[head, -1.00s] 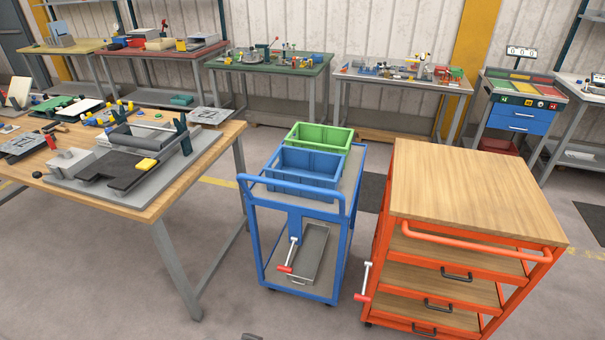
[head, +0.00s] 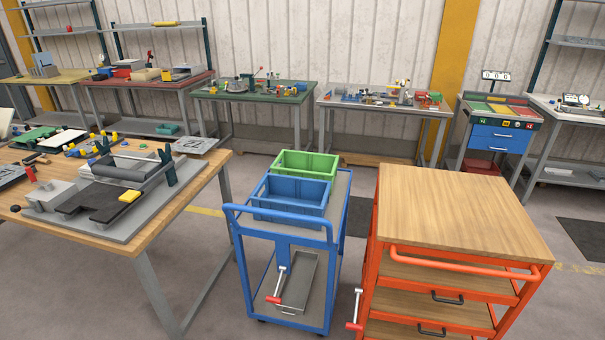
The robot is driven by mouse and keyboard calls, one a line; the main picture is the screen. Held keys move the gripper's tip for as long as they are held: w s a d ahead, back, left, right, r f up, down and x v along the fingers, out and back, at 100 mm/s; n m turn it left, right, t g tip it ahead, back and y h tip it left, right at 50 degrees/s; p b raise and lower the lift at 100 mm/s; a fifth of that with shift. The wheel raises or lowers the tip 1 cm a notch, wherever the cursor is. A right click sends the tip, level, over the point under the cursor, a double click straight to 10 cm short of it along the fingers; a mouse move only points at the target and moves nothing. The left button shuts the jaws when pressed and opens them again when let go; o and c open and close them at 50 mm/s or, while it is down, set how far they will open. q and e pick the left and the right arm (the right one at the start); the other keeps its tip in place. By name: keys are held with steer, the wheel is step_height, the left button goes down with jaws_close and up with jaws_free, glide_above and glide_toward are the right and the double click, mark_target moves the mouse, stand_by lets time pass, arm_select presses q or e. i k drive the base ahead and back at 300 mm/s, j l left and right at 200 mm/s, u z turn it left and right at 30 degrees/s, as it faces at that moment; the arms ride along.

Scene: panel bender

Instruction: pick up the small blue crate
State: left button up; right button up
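The small blue crate (head: 291,191) stands on the top shelf of a blue cart (head: 285,233), open side up and empty as far as I can see. The cart's front handle bar crosses in front of its lower part. A green crate (head: 306,164) stands right behind it on the same shelf. Neither of my grippers shows in the head view.
An orange drawer cabinet with a bare wooden top (head: 460,210) stands right of the cart. A wooden bench (head: 190,205) with a bending tool is at the left. A grey tray (head: 295,280) lies on the cart's lower shelf. Several worktables line the back wall.

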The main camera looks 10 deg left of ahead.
mark_target(287, 194)
steer(key=i+j+u, duration=0.15)
steer(key=i+j, duration=0.35)
steer(key=j, duration=0.2)
steer(key=i+j+u, duration=0.15)
steer(key=i+j, duration=0.4)
steer(key=j, duration=0.1)
